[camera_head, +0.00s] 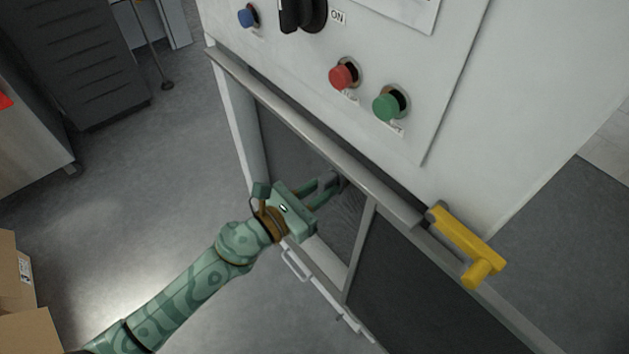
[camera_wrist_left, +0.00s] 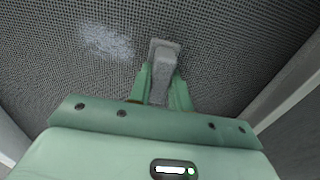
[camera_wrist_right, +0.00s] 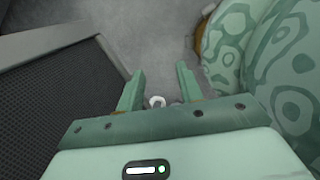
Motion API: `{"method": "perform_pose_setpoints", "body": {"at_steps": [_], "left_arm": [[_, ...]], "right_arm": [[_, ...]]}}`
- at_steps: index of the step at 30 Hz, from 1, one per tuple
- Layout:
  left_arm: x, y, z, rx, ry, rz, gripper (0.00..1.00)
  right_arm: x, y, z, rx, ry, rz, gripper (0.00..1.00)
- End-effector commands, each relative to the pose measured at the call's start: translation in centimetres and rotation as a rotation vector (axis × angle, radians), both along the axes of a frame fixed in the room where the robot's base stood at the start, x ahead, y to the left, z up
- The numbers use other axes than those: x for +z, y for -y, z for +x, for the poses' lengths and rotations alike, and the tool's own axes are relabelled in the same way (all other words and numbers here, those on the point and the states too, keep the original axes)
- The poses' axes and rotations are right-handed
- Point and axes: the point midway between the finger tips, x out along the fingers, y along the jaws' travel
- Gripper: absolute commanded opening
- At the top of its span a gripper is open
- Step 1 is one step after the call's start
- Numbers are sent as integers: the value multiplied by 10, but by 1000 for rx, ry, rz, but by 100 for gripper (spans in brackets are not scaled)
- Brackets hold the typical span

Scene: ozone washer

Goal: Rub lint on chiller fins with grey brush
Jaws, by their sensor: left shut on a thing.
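My left gripper (camera_head: 322,188) reaches into the opening in the front of the white cabinet. In the left wrist view its fingers (camera_wrist_left: 163,88) are shut on the grey brush (camera_wrist_left: 164,58), which points toward the dark fins (camera_wrist_left: 225,50). Whether the brush touches the fins I cannot tell. A pale patch of lint (camera_wrist_left: 106,41) lies on the fins, left of the brush and apart from it. My right gripper (camera_wrist_right: 160,85) shows only in its own wrist view. It is open, with nothing between its fingers, beside a dark mesh panel (camera_wrist_right: 60,85).
The white cabinet (camera_head: 440,180) carries red (camera_head: 342,77), green (camera_head: 386,106) and blue (camera_head: 247,17) buttons. A yellow handle (camera_head: 465,245) juts out at its right edge. Cardboard boxes (camera_head: 20,310) stand at lower left. Grey floor (camera_head: 170,170) left of the cabinet is clear.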

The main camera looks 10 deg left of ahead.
Motion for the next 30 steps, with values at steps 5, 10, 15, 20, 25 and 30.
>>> {"method": "perform_pose_setpoints", "body": {"at_steps": [5,10,15,20,25,30], "left_arm": [[3,16,-13,-5,3,-5,1],[2,19,-16,-3,4,-3,1],[2,19,-16,-3,3,-3,1],[-1,11,-25,-1,0,-2,1],[-1,-2,-41,-2,-1,-2,1],[-2,-14,-56,0,-2,-1,1]], "right_arm": [[4,0,2,0,5,0,36],[4,0,2,0,6,1,36],[4,0,2,0,5,0,36],[2,0,1,0,2,0,36],[-2,0,-1,0,-2,0,36],[-8,0,-3,0,-10,0,36]]}}
